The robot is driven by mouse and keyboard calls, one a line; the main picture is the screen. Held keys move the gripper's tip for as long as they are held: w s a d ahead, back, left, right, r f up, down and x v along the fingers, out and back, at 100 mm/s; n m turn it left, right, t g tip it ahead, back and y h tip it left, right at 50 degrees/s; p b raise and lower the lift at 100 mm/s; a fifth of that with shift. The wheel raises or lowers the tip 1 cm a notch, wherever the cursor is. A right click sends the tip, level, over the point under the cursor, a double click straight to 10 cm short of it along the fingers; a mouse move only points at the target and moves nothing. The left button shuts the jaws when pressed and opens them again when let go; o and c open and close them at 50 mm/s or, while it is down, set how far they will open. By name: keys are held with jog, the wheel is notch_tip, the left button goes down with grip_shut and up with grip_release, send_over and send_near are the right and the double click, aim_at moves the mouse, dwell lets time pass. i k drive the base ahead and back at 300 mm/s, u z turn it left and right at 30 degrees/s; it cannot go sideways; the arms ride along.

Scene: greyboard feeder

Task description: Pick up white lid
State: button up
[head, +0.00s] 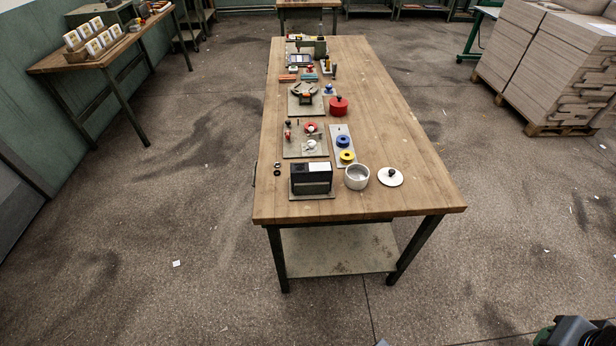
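The white lid (384,180) lies flat near the front right of the long wooden table (420,195). It is a round disc with a black knob on top. A white open pot (356,183) stands just left of it, a small gap apart. My gripper's fingers are not in view. Only a dark machine part, which may be mine, shows at the bottom right corner, far from the table.
A black box-shaped device (311,181) stands left of the pot. Behind are blue and yellow rings on a plate, a red pot (338,107) and several fixtures. The table is bare right of the lid. Stacked greyboard (560,70) stands on pallets at the right.

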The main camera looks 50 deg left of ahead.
aim_at(390, 177)
jog(key=u, duration=1.55)
jog(key=i, duration=1)
